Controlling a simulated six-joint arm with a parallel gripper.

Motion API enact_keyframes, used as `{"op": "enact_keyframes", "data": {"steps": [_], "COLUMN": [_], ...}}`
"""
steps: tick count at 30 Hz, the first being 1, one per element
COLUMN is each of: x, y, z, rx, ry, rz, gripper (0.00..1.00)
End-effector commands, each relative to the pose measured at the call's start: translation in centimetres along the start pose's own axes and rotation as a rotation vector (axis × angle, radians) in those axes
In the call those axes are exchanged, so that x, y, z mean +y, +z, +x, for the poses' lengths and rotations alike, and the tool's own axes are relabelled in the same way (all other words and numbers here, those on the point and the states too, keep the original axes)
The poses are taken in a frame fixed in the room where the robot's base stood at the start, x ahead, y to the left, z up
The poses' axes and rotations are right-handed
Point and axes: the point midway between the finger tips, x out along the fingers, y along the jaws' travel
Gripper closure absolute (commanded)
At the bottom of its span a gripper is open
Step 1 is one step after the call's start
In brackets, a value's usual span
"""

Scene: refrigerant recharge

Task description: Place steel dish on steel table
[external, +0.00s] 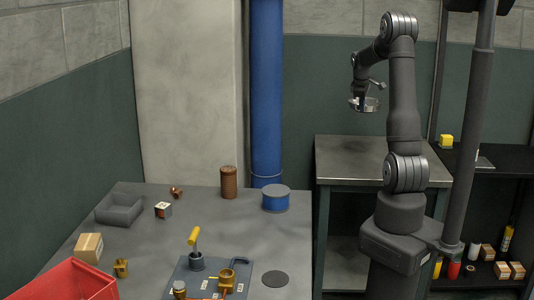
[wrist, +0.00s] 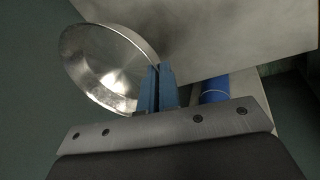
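The steel dish (wrist: 105,68) is a shiny, shallow round pan in the wrist view. My gripper (wrist: 157,90) has blue fingers closed together on the dish's rim, with the dish out to the left. In the external view, the dish (external: 371,104) hangs from my gripper (external: 363,97), in the air above the steel table. The dish is clear of the tabletop.
A grey workbench (external: 140,250) at left holds a red crate (external: 70,283), a blue-sided can (external: 275,199), a brown cylinder (external: 228,182) and fittings. A blue pipe (external: 266,90) rises behind it. A dark shelf (external: 505,165) stands at right. The steel table's top is free.

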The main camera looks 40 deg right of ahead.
Motion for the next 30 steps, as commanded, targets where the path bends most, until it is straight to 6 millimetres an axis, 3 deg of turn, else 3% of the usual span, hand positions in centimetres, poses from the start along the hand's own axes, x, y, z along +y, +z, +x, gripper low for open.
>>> {"op": "enact_keyframes", "data": {"steps": [1,6,14,24,30], "x": [1.2,3.7,5.6,3.5,3.0], "y": [2.0,6.8,11.5,11.4,10.1], "z": [0.4,1.3,2.0,8.1,10.1], "rx": [-0.010,-0.032,-0.053,-0.054,-0.052], "ry": [0.002,0.003,0.005,0.002,0.004], "rz": [0.031,0.096,0.156,0.154,0.151], "gripper": [1.00,1.00,1.00,1.00,1.00]}}
